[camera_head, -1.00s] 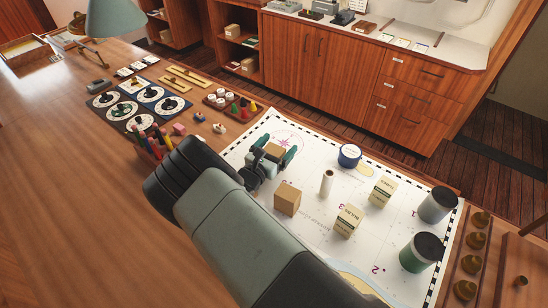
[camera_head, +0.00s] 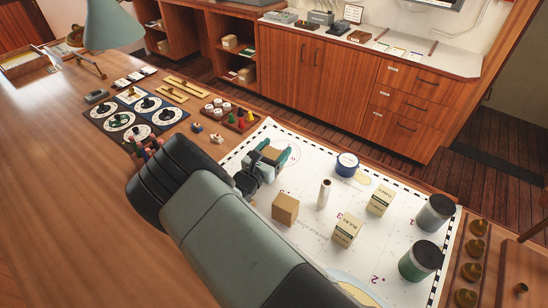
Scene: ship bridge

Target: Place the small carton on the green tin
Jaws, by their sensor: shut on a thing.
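My gripper (camera_head: 271,156) is over the far left part of the white chart, its teal fingers shut on a small brown carton (camera_head: 272,153). My arm comes in from the bottom and hides part of the chart's near left side. Whether the held carton touches the chart is hard to tell. The green tin (camera_head: 415,264), a cylinder with a dark lid, stands upright at the chart's near right, well away from my gripper. Its lid is bare.
A larger brown carton (camera_head: 285,209), a white roll (camera_head: 324,193), two cream printed cartons (camera_head: 380,199) (camera_head: 347,231) and a blue-rimmed round tub (camera_head: 346,165) stand between. A grey tin (camera_head: 434,213) stands behind the green tin. Brass pieces (camera_head: 473,247) line the right edge.

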